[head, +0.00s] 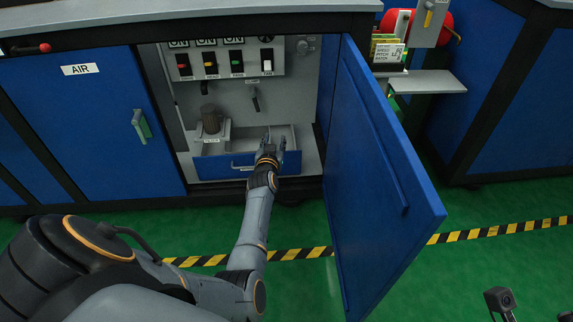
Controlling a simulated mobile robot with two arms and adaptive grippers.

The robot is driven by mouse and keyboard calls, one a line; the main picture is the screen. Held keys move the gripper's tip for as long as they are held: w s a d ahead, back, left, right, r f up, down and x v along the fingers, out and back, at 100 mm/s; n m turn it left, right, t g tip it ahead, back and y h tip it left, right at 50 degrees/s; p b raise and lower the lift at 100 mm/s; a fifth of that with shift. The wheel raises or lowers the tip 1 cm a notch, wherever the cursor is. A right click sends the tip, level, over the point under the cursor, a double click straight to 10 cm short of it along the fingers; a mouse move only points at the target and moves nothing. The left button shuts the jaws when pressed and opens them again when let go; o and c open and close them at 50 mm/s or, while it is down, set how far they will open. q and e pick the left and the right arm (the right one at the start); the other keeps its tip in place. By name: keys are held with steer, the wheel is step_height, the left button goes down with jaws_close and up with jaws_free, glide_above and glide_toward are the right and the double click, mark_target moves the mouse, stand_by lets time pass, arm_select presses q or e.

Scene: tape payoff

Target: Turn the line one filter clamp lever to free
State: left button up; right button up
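The blue cabinet stands open, its door (379,190) swung out to the right. Inside, a small grey lever (255,99) hangs down on the back panel; I cannot read a mark on it. A brown, cup-shaped filter (211,119) stands in a grey holder with a small label below. My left gripper (275,140) is inside the cabinet, at the front of the pulled-out drawer, below and right of the lever and apart from it. Its fingers look spread and empty. At the bottom right corner, two dark finger parts of what looks like my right gripper (532,307) show, wide apart.
The drawer (225,166) has a blue front and a handle. Above is a row of switches (225,64). A closed AIR door (85,120) with a green-grey handle is at the left. A small grey shelf (427,82) stands at the right. The green floor is clear beyond the open door.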

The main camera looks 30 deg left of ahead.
arm_select(q)
steer(key=s+d+f+m+g+h+p, duration=0.1)
steer(key=s+d+f+m+h+p, duration=0.1)
steer(key=s+d+f+p, duration=0.3)
steer(key=d+h+p, duration=0.1)
steer(key=d+p, duration=0.1)
steer(key=d, duration=0.1)
steer(key=shift+f+g, duration=0.3)
steer(key=shift+f, duration=0.05)
steer(key=shift+m, duration=0.3)
